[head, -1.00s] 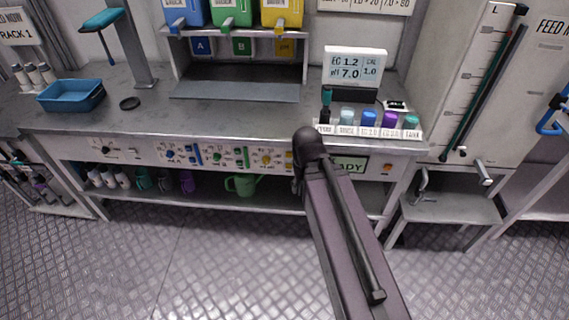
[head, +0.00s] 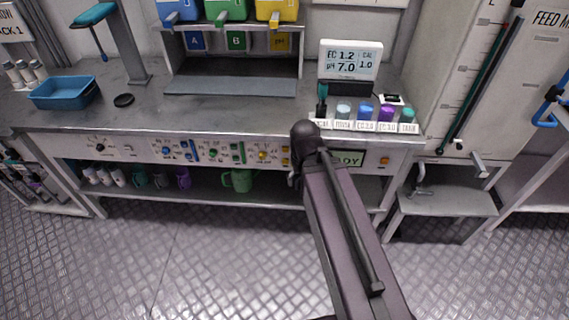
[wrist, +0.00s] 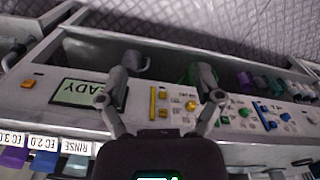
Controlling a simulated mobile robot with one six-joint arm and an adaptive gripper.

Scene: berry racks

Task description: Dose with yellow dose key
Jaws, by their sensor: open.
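The yellow dose key (head: 263,155) is a round yellow knob on the bench's front panel, left of the green READY display (head: 347,159). In the wrist view, which is upside down, the yellow key (wrist: 192,105) shows between my fingers, close to the right one. A yellow bar (wrist: 158,104) shows just left of it. My gripper (wrist: 166,70) is open, with fingers spread and nothing between the tips. I cannot tell how far the fingers are from the panel.
Blue (head: 186,152) and green (head: 213,154) knobs sit left on the same panel. Labelled bottles (head: 366,112) and a meter (head: 349,62) stand on the bench above. Floor in front is clear.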

